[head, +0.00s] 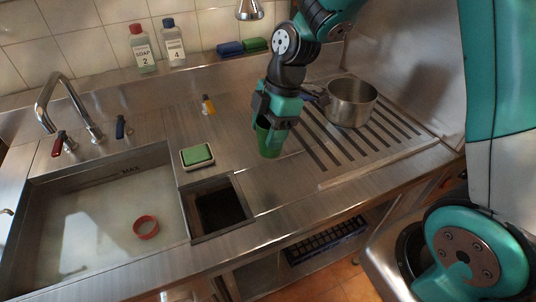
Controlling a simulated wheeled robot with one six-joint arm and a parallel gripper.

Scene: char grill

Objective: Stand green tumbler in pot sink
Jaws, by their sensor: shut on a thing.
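The green tumbler (268,143) is upright in my gripper (276,120), over the steel counter between the small dark opening and the ribbed drainboard. My gripper is shut on its upper part, and the fingers hide some of its rim. I cannot tell whether its base touches the counter. The pot sink (95,173) is the large basin at the left, marked MAX. It holds cloudy water, with a red ring-shaped thing (146,227) in it.
A small square opening (217,207) lies between the tumbler and the sink. A green-topped sponge (197,155) sits behind it. A steel pot (351,102) stands on the drainboard (385,137). A curved tap (70,100) rises behind the sink. Bottles (143,50) stand on the back ledge.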

